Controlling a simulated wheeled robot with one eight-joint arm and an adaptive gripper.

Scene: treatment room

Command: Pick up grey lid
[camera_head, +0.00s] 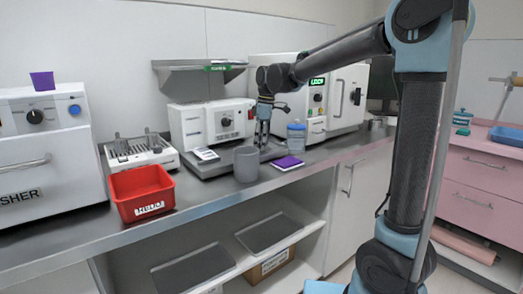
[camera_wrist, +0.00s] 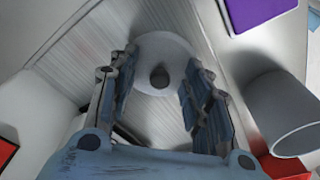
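The grey lid is a pale round disc (camera_wrist: 178,52) with a dark knob at its centre in the wrist view. It lies on a ribbed grey surface. My gripper (camera_wrist: 158,66) is open, with one finger on each side of the knob. No contact with the knob can be made out. In the head view my gripper (camera_head: 262,138) points down over the counter at the back, and I cannot make out the lid there.
A grey cup (camera_head: 246,165) stands close to my gripper, also in the wrist view (camera_wrist: 282,112). A purple booklet (camera_head: 287,162) lies beside it. A blue-lidded jar (camera_head: 296,137) and white machines (camera_head: 212,124) are close by. A red bin (camera_head: 142,192) stands left.

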